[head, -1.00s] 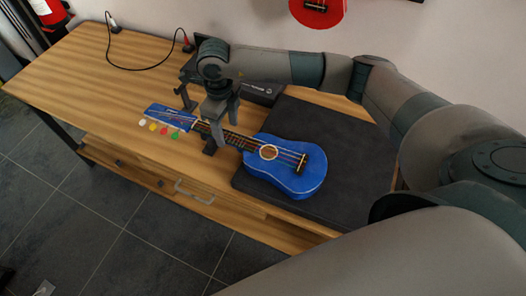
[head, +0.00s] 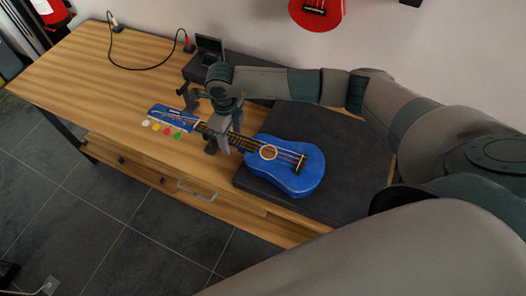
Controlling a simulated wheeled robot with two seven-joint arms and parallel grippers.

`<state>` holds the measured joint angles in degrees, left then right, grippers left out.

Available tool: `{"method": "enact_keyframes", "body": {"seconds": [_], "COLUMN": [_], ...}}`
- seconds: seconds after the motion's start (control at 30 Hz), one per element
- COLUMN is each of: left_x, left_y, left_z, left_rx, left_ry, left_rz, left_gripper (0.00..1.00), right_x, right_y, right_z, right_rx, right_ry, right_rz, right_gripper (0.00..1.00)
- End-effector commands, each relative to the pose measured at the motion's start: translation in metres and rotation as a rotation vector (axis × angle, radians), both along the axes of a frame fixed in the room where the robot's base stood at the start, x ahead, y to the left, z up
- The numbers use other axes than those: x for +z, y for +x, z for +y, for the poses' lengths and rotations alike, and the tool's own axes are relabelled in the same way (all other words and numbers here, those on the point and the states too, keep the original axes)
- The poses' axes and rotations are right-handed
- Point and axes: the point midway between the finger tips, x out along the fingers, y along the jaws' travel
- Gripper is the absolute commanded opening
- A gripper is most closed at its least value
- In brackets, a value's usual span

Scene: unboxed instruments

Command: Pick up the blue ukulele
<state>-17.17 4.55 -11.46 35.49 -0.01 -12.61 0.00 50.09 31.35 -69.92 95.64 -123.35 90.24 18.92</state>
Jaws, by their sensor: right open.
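The blue ukulele (head: 290,177) lies face up, its body on a dark flat case or mat (head: 332,130) and its neck and headstock (head: 172,118) reaching left over the wooden table. My right gripper (head: 207,123) is open at the neck near the headstock. One finger shows on the near side of the neck and the other on the far side. The gripper covers part of the neck, and I cannot tell whether the fingers touch it. My left gripper is not in view.
The wooden table (head: 90,70) is clear at its left, apart from a black cable (head: 140,68) at the back. A dark box (head: 260,84) stands behind my right gripper. Several coloured dots (head: 167,131) show beside the headstock. A red ukulele (head: 318,12) hangs on the wall.

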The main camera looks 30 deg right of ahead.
Motion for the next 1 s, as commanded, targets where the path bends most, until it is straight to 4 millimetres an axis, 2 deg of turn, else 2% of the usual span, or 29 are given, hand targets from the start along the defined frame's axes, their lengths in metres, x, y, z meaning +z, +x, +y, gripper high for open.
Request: {"method": "enact_keyframes", "body": {"seconds": [0.3, 0.5, 0.83, 1.0], "left_x": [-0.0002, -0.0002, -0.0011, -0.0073], "left_y": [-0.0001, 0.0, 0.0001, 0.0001], "left_z": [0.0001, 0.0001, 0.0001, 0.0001], "left_rx": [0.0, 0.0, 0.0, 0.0], "left_ry": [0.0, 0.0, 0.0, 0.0], "left_rz": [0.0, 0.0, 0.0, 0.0], "left_gripper": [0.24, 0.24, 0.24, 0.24], "right_x": [0.0004, 0.0005, 0.0022, 0.0098], "right_y": [0.0001, 0.0002, 0.0008, 0.0016], "right_z": [-0.0002, -0.0002, -0.0001, 0.0], "right_rx": [0.0, 0.0, 0.0, 0.0], "right_ry": [0.0, -0.001, 0.0, 0.001], "right_rz": [0.0, -0.001, -0.001, -0.004], "right_gripper": [0.55, 0.09, 0.09, 0.09]}}
